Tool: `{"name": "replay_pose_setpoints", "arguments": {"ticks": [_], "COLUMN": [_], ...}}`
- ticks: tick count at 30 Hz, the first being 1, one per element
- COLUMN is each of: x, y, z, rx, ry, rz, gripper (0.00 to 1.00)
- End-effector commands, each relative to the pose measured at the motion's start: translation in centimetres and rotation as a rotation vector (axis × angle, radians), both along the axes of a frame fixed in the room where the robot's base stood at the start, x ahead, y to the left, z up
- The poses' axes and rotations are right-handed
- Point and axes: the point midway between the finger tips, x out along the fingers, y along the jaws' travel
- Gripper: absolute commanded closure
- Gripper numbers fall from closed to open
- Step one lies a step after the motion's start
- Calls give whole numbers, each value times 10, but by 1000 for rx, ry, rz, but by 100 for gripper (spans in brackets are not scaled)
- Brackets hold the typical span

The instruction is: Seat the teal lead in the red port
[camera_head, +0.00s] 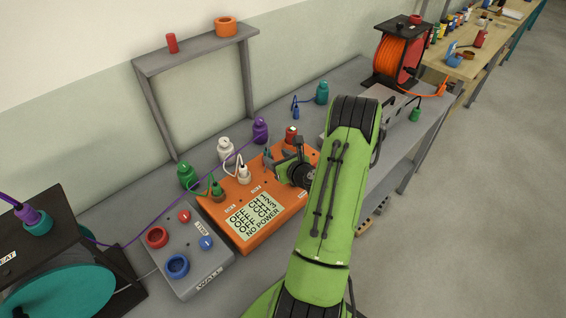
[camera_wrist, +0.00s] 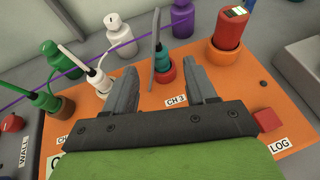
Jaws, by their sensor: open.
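The teal lead's plug (camera_wrist: 161,57) stands upright in a reddish ring port (camera_wrist: 165,76) by the CH 3 label on the orange box (camera_head: 242,222). How deep the plug sits I cannot tell. A thin grey strip rises in front of it. My gripper (camera_wrist: 157,78) is open, with its fingers to the left and right of the plug, apart from it.
A red bottle-like piece (camera_wrist: 228,28) stands in a holder right of the plug. White (camera_wrist: 97,76) and green (camera_wrist: 45,100) plugs stand to the left. A purple cable (camera_wrist: 115,48) crosses behind. A grey box (camera_head: 195,255) with a blue ring (camera_head: 177,266) lies left; a cable reel (camera_head: 398,55) stands far right.

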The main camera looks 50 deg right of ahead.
Motion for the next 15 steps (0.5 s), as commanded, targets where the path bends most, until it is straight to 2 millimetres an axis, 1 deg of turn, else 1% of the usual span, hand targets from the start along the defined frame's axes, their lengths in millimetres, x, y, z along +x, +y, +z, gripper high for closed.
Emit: {"name": "replay_pose_setpoints", "arguments": {"ticks": [1, 3, 7, 10, 12, 14, 15], "x": [-12, -24, -38, -40, -39, -29, -19], "y": [3, 8, 13, 15, 17, 27, 42], "z": [3, 9, 16, 18, 19, 27, 35], "rx": [4, 2, 1, -2, -10, -58, -122], "ry": [0, 0, 0, -1, 1, 17, 38], "rz": [-7, -5, -1, 2, 13, 77, 162], "gripper": [44, 44, 44, 44, 44, 44, 44]}}
